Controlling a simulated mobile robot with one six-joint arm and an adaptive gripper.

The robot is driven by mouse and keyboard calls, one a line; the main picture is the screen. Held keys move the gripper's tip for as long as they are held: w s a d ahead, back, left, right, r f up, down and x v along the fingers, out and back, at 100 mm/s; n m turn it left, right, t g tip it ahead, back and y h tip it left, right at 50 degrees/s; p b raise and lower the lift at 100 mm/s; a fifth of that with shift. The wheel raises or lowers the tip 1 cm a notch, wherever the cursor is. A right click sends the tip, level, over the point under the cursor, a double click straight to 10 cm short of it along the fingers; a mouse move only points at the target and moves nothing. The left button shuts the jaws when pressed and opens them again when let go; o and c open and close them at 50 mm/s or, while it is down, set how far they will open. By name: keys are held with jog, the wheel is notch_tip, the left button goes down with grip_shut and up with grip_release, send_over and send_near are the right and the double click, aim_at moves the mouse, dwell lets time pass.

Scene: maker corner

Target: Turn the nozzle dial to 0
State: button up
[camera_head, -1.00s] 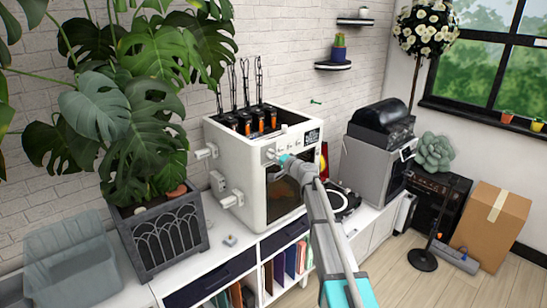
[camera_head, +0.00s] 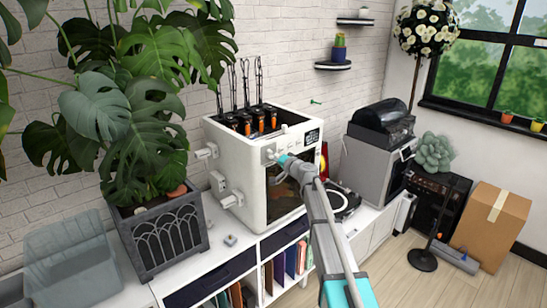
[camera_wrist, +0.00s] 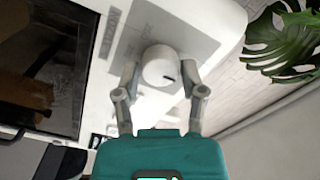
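The white 3D printer (camera_head: 255,165) stands on the white cabinet. Its nozzle dial (camera_wrist: 159,68) is a round white knob with a short dark mark near its lower right rim in the wrist view. My gripper (camera_wrist: 160,70) has one finger on each side of the dial, with narrow gaps seeming to show between fingers and knob. In the head view my gripper (camera_head: 279,157) is at the upper left of the printer's front, largely hiding the dial.
The printer's dark window (camera_wrist: 52,65) is left of the dial in the wrist view. A large potted plant (camera_head: 165,230) stands left of the printer. A grey machine (camera_head: 372,165) and a turntable (camera_head: 345,203) are to its right.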

jog(key=shift+o, duration=1.1)
jog(key=shift+s+d, duration=0.1)
jog(key=shift+s, duration=0.05)
jog(key=v, duration=1.1)
jog(key=shift+s+d, duration=0.2)
jog(key=shift+s, duration=0.1)
